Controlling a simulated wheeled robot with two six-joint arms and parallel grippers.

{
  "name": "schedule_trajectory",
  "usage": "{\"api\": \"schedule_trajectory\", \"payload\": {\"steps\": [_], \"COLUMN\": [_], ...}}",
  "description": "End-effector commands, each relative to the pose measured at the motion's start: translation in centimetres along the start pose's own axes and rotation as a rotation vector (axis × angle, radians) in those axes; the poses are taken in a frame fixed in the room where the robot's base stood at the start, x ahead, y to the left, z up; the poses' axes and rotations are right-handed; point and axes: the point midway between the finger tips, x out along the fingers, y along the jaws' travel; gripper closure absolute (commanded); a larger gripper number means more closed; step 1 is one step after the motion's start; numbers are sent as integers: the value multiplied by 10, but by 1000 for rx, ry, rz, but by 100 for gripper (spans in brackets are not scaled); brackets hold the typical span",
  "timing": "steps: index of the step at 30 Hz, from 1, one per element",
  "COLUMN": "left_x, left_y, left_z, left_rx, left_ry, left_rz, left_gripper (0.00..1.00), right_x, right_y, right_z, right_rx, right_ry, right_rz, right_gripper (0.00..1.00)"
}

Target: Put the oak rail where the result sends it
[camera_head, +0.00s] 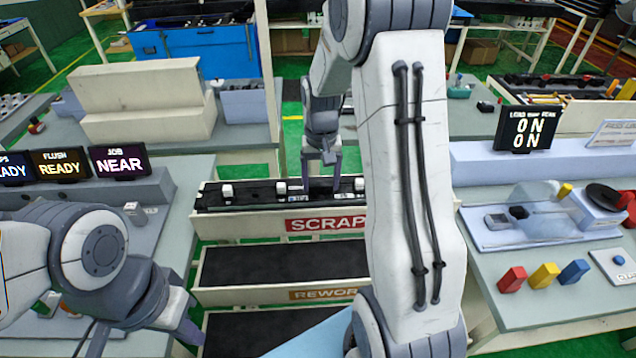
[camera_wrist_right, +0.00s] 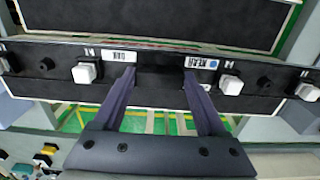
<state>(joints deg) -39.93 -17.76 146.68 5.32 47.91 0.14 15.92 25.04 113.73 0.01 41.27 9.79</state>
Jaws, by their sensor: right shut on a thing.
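A long dark rail (camera_head: 262,194) with white clips lies level along the top scrap tray (camera_head: 250,227); whether it rests inside or hovers just above, I cannot tell. I see no oak colour on it. My right gripper (camera_head: 322,182) reaches down to it from above and is shut on its middle. In the right wrist view the fingers (camera_wrist_right: 158,78) grip the rail (camera_wrist_right: 50,66) between two white labels, one with a blue dot. The rework tray (camera_head: 245,270) below looks empty. My left gripper (camera_head: 187,322) is at the lower left, away from the rail, its opening unclear.
A third dark tray (camera_head: 255,330) is below rework. Left, a screen (camera_head: 118,160) reads JOB NEAR beside a FLUSH READY screen (camera_head: 60,163). Right, a screen (camera_head: 527,130) reads ON, ON. Red, yellow and blue blocks (camera_head: 543,275) stand on the right bench.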

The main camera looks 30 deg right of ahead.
Motion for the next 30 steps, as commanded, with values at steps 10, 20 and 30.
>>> {"api": "schedule_trajectory", "payload": {"steps": [10, 20, 30], "left_x": [-22, -40, -38], "left_y": [2, 3, 3], "left_z": [-1, -2, -2], "left_rx": [1, 4, 4], "left_ry": [0, 0, 0], "left_rz": [0, 0, 0], "left_gripper": [100, 100, 100], "right_x": [30, 65, 73], "right_y": [-6, -6, -6], "right_z": [-52, -54, -54], "right_rx": [2, 2, 2], "right_ry": [1, -2, 3], "right_rz": [0, 1, 0], "right_gripper": [100, 100, 100]}}
